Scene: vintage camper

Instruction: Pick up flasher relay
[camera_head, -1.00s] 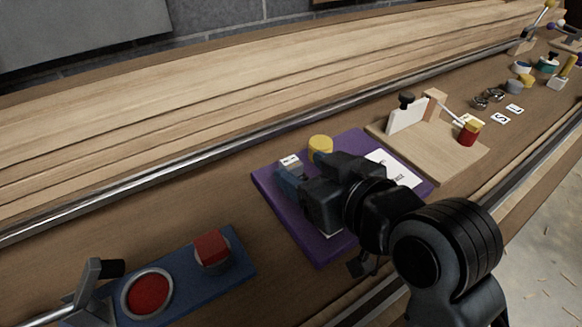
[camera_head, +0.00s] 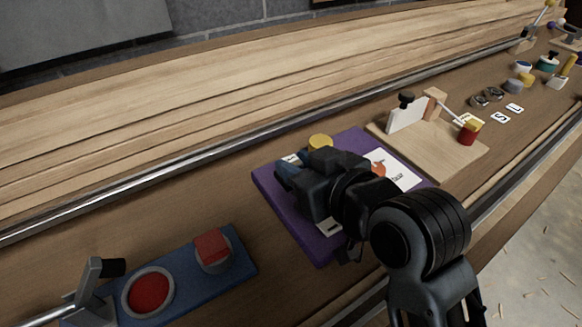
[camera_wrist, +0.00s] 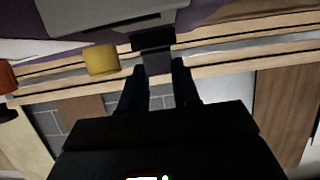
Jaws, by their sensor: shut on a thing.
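The flasher relay appears to be the small grey block (camera_wrist: 157,63) between my fingertips in the wrist view, with a dark part at its far end. In the head view only a pale bit (camera_head: 290,158) shows behind the fingers, at the back left of the purple board (camera_head: 262,180). My gripper (camera_head: 285,170) is shut on it; the two dark fingers flank the block in the wrist view (camera_wrist: 159,68). Whether its underside touches the board is hidden.
A yellow cylinder (camera_head: 320,142) stands close beside the gripper, also in the wrist view (camera_wrist: 101,60). A white card (camera_head: 405,175) with an orange-red item (camera_head: 379,170) lies on the board. A blue panel with a red block (camera_head: 212,246) is at left, a wooden fixture (camera_head: 440,150) at right.

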